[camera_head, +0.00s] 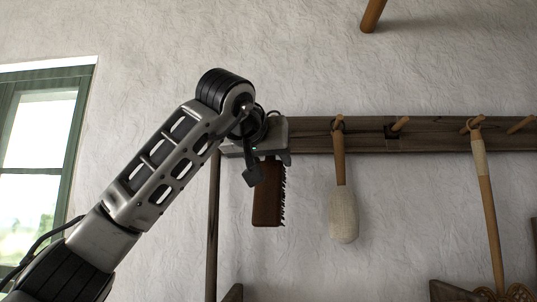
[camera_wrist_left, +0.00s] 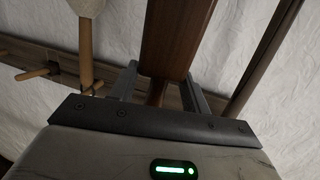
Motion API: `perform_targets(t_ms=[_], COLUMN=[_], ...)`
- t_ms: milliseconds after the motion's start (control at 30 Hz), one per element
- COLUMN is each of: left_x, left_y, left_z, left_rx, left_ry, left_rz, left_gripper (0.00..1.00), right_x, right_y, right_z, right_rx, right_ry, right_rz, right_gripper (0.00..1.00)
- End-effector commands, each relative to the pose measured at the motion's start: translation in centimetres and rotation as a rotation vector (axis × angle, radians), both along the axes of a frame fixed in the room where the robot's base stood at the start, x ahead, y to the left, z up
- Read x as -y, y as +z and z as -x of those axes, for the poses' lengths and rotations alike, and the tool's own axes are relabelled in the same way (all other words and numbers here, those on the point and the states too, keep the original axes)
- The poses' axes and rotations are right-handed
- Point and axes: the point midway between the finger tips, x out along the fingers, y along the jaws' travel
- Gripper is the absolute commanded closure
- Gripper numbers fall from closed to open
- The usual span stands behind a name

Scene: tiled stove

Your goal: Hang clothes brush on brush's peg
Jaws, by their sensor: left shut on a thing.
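The clothes brush (camera_head: 267,203) is a brown wooden block with dark bristles on its right side. It hangs down below my left gripper (camera_head: 270,154), in front of the wall near the left end of the peg rail (camera_head: 365,146). In the left wrist view the brush's brown body (camera_wrist_left: 177,38) extends away from me, its narrower handle between the fingers of my left gripper (camera_wrist_left: 158,92), which is shut on it. Two pegs show bare, a middle peg (camera_head: 402,123) and a right peg (camera_head: 522,125). I cannot tell which is the brush's. My gripper hides the rail's left end. My right gripper is out of view.
A pale, long-handled brush or mitt (camera_head: 343,215) hangs on the rail right of my gripper. A long wooden handle (camera_head: 489,220) hangs farther right. A dark pole (camera_head: 212,225) stands left of the clothes brush. A green-framed window (camera_head: 75,140) is at left.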

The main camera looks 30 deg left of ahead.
Motion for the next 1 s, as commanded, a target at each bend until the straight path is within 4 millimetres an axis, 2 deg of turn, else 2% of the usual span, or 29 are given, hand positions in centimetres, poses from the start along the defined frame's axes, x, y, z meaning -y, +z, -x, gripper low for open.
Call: perform_targets(t_ms=[533, 600, 1000], left_x=[-1.4, -1.6, -2.0], left_y=[0.0, 0.1, -0.4], left_z=[-3.0, -3.3, -4.0], left_rx=[0.0, 0.001, 0.001], left_ry=[0.0, 0.0, 0.0], left_rz=[0.0, 0.0, 0.001], left_gripper=[0.74, 0.74, 0.74], right_x=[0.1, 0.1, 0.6], right_y=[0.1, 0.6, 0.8], right_z=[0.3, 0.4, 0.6], right_rx=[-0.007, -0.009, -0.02], right_ry=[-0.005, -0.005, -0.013], right_rz=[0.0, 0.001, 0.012], right_gripper=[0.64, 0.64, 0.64])
